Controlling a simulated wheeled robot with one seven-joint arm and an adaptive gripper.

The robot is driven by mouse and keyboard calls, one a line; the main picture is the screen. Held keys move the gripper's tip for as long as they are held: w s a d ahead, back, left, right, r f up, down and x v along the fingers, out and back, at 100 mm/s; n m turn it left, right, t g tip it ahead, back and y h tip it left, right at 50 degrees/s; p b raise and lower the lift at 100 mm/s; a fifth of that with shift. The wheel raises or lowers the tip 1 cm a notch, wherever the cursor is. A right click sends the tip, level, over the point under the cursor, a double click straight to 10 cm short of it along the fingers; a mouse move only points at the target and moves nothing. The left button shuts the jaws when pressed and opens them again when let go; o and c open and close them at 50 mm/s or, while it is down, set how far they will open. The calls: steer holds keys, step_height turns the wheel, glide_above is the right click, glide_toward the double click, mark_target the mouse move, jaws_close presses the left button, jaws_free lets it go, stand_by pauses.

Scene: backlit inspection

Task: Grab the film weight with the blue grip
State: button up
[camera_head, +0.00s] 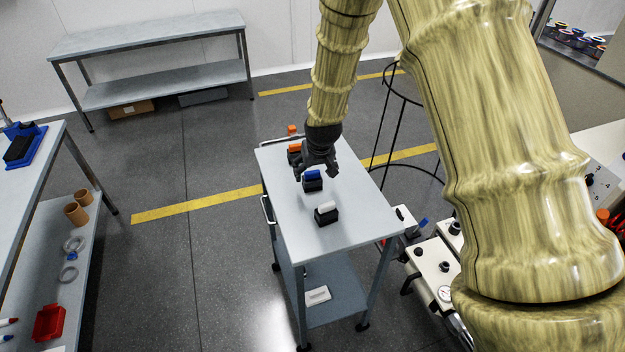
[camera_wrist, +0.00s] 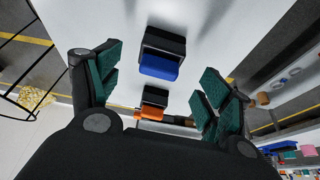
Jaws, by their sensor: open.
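The film weight with the blue grip (camera_head: 313,177) is a dark block with a blue top, on the light grey cart top. In the wrist view the blue-grip weight (camera_wrist: 160,60) shows between and beyond the fingertips, not clasped. My gripper (camera_head: 313,172) is open over the cart, close above and behind the blue-grip weight; its green-padded fingers (camera_wrist: 161,72) are spread to either side. A weight with an orange grip (camera_head: 294,149) stands behind, partly hidden by my gripper.
The cart top (camera_head: 350,222) is clear at its front and right. White equipment boxes (camera_head: 433,262) stand to its right. A bench with a blue holder (camera_head: 22,145) is at the left, and a grey shelf table (camera_head: 150,37) is at the back.

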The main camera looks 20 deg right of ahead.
mark_target(313, 173)
steer(key=shift+p+x, duration=1.45)
steer(key=shift+x, duration=1.25)
steer(key=shift+c, duration=0.4)
steer(key=c, duration=1.4)
